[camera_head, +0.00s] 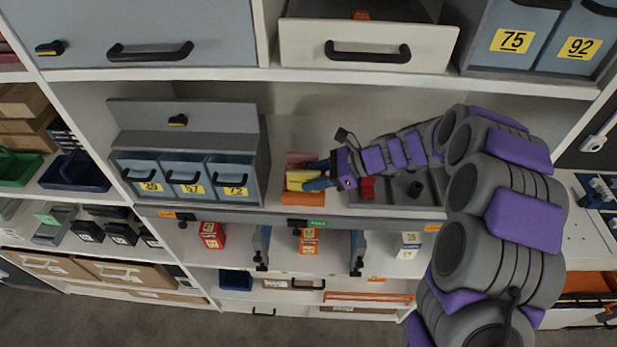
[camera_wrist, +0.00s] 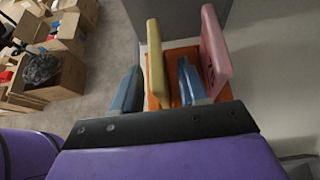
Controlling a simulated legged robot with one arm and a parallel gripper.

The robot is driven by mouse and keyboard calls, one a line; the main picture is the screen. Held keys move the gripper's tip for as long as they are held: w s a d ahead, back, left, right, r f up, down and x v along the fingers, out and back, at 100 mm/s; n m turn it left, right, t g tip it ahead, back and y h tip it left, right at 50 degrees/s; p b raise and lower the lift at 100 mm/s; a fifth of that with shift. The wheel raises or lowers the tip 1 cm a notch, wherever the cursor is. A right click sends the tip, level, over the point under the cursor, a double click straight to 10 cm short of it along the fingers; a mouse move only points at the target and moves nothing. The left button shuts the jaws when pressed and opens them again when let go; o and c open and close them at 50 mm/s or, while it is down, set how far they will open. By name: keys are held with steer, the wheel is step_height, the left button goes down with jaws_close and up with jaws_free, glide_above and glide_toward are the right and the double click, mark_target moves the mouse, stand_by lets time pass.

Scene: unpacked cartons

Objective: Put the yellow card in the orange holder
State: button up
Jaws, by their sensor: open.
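The yellow card (camera_head: 299,177) is at the orange holder (camera_head: 303,198) on the middle shelf. In the wrist view the yellow card (camera_wrist: 157,64) stands on edge, with the orange holder (camera_wrist: 180,48) showing around its lower part. I cannot tell how deep it sits. A pink card (camera_wrist: 214,52) stands beside it, apart, at the holder's right side. My gripper (camera_head: 319,177) reaches in from the right. Its blue fingers (camera_wrist: 158,88) are open, one on each side of the yellow card, with a gap visible. The card's lower edge is partly hidden.
A grey cabinet with blue drawers (camera_head: 184,178) stands left of the holder. A grey tray (camera_head: 398,190) with a red block (camera_head: 367,188) lies to the right, under my arm. The shelf above limits headroom. Open cartons (camera_wrist: 65,75) show far below in the wrist view.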

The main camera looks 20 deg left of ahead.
steer(key=v, duration=1)
steer(key=shift+d, duration=0.35)
steer(key=shift+s, duration=0.15)
